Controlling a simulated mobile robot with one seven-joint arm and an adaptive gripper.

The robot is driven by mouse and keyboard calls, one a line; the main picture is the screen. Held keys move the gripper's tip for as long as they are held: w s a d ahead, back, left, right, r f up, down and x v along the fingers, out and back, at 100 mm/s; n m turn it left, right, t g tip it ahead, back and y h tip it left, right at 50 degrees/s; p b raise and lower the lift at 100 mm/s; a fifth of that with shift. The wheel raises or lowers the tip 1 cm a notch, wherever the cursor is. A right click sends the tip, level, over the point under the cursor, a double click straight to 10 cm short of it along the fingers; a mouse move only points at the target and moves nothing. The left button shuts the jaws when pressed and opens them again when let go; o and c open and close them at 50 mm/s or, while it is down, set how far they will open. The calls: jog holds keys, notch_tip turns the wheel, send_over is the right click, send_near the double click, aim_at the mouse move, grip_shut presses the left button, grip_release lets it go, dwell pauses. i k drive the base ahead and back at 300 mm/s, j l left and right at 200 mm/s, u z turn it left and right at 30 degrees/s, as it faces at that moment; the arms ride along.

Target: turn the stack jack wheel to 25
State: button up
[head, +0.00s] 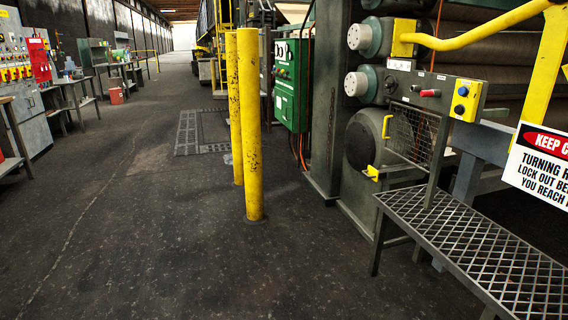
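I cannot make out a jack wheel or a number scale in the head view. The calender stack with its dark horizontal rolls (497,49) stands at the right. Two round grey-white hubs, an upper one (361,36) and a lower one (357,84), stick out from its side. A grey control box (415,90) beside them carries a red handle (430,93) and a yellow panel (467,100) with a blue and a dark button. My gripper is not in view.
Two yellow posts, the nearer one (250,130), stand mid-floor. A mesh-topped step (480,245) and a red-and-white warning sign (541,165) are at the right. A green cabinet (287,87) is behind the posts. The floor (130,220) at left is open; benches line the far left.

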aim_at(387, 84)
jog(key=i, duration=1.5)
